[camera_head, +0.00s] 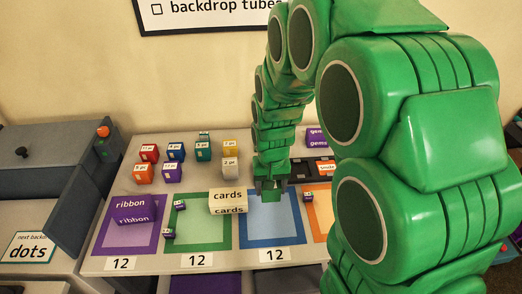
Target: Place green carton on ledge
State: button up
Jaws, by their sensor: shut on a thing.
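My gripper (269,187) is at the lower end of my green arm, over the top edge of the blue-bordered square on the table. It is shut on a small green thing (271,196), which looks like the green carton. It is partly covered by the fingers, and its colour is close to my arm's. I cannot tell whether it touches the table. No surface in view is clearly marked as the ledge.
The table (180,262) has purple, green, blue and orange bordered squares. A ribbon box (131,210) and a cards box (228,201) stand there. Several small coloured blocks, including a teal one (203,151), stand behind. A dark strip (305,167) lies right. A grey cabinet (45,165) stands left.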

aim_at(270, 214)
jog(key=w+d, duration=0.2)
jog(key=w, duration=0.3)
jog(key=w+d+f, duration=0.1)
jog(key=w+d, duration=0.1)
jog(key=w, duration=0.3)
jog(key=w+d+f, duration=0.1)
jog(key=w+d, duration=0.2)
jog(key=w, duration=0.2)
jog(key=shift+w+f, duration=0.25)
jog(key=shift+w, duration=0.05)
jog(key=shift+w+d, duration=0.4)
jog(key=shift+w, duration=0.1)
jog(key=s+a+n, duration=0.1)
jog(key=s+a, duration=0.1)
jog(key=s, duration=0.3)
jog(key=s+a+n, duration=0.1)
jog(key=s+a, duration=0.2)
jog(key=s, duration=0.2)
jog(key=s+a+r+n, duration=0.1)
jog(key=s+a+n, duration=0.1)
jog(key=s, duration=0.4)
jog(key=shift+a, duration=0.2)
jog(key=shift+s+a, duration=0.15)
jog(key=shift+s, duration=0.35)
jog(key=shift+s+f+n, duration=0.15)
jog(key=shift+f+n, duration=0.15)
jog(key=shift+f, duration=3.7)
jog(key=shift+f, duration=0.1)
